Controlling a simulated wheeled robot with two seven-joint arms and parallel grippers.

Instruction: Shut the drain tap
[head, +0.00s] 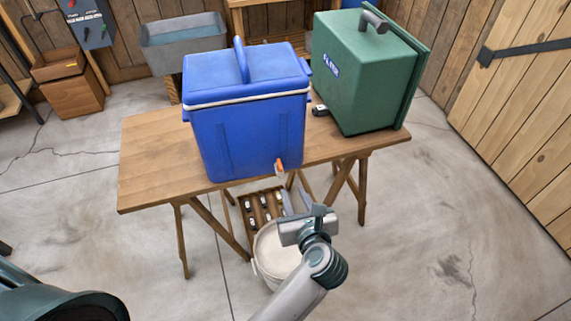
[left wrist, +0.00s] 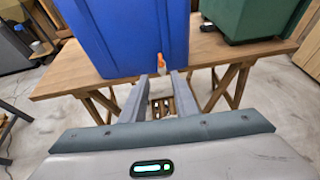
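A blue cooler (head: 245,125) with a lid and a raised handle stands on a wooden table (head: 150,160). Its drain tap (head: 279,166) has an orange lever and sits low on the front side, at the table's front edge. In the left wrist view the tap (left wrist: 160,63) shows its lever roughly upright above a pale spout. My left gripper (head: 294,197) is below and in front of the tap, apart from it. In the left wrist view its two fingers (left wrist: 160,88) are spread, with nothing between them and the tap beyond their tips. My right gripper is not in view.
A green case (head: 355,75) stands on the table at right, with a small dark item (head: 320,110) beside it. A pale bucket (head: 268,250) is on the floor under the tap, partly hidden by my arm. A crate (head: 255,212) with several small items lies behind it.

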